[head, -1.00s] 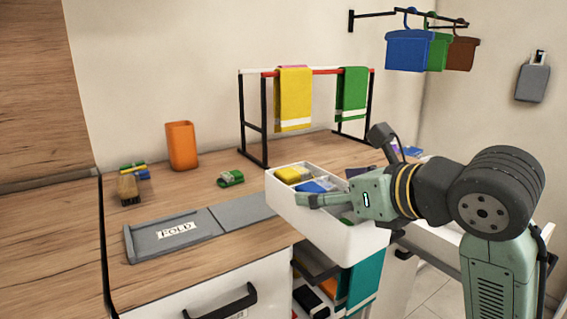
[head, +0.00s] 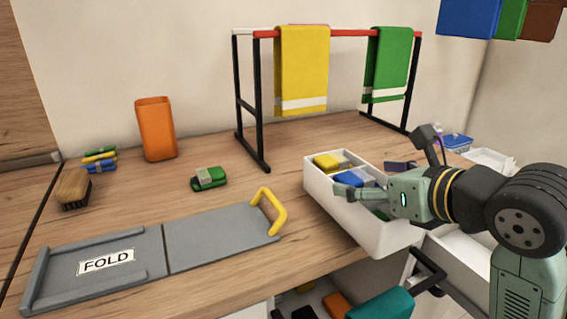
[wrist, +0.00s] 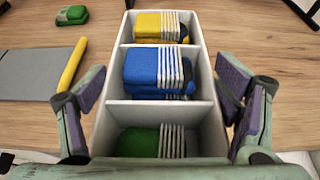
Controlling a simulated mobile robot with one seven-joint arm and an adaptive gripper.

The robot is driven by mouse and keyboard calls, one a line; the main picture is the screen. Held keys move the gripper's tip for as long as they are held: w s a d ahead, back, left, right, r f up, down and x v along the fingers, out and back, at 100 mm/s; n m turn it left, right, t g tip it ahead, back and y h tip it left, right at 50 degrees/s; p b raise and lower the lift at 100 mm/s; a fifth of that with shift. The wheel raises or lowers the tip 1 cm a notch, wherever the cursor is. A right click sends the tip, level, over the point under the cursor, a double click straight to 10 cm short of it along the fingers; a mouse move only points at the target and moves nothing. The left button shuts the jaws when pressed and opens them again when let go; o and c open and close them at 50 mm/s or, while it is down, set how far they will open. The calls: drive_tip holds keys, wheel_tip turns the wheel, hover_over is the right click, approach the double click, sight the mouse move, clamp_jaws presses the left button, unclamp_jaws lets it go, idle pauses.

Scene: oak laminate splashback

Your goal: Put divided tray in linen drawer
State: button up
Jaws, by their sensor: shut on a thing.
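The divided tray (head: 375,235) is a white, long box, partly over the counter and its front edge. In the wrist view, the tray (wrist: 207,50) has three compartments in a row, with folded yellow cloths (wrist: 150,25), blue cloths (wrist: 150,72) and green cloths (wrist: 140,143). My gripper (wrist: 160,82) has a finger on each outer long side and is shut on the tray. An open white drawer (head: 458,262) with a black handle (head: 430,268) shows at lower right, partly behind my arm; its label is not visible. I cannot tell whether the tray touches the counter.
A grey folding board (head: 215,240) marked FOLD with a yellow handle (head: 270,210) lies left of the tray. A towel rack (head: 240,95) stands behind the tray. An open compartment with cloths (head: 380,305) lies below.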

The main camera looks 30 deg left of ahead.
drive_tip(key=w+a+p, duration=0.1)
drive_tip(key=w+a, duration=0.2)
drive_tip(key=a, duration=0.1)
drive_tip(key=w+a+p, duration=0.2)
drive_tip(key=w+a, duration=0.2)
drive_tip(key=a, duration=0.1)
drive_tip(key=w+a+p, duration=0.1)
drive_tip(key=w+a, duration=0.3)
drive_tip(key=a, duration=0.1)
drive_tip(key=shift+r, duration=0.1)
drive_tip(key=shift+w+a+f+p, duration=0.15)
drive_tip(key=shift+f+p, duration=0.05)
drive_tip(key=shift+p, duration=0.1)
drive_tip(key=shift+f, duration=0.75)
drive_tip(key=o, duration=1.1)
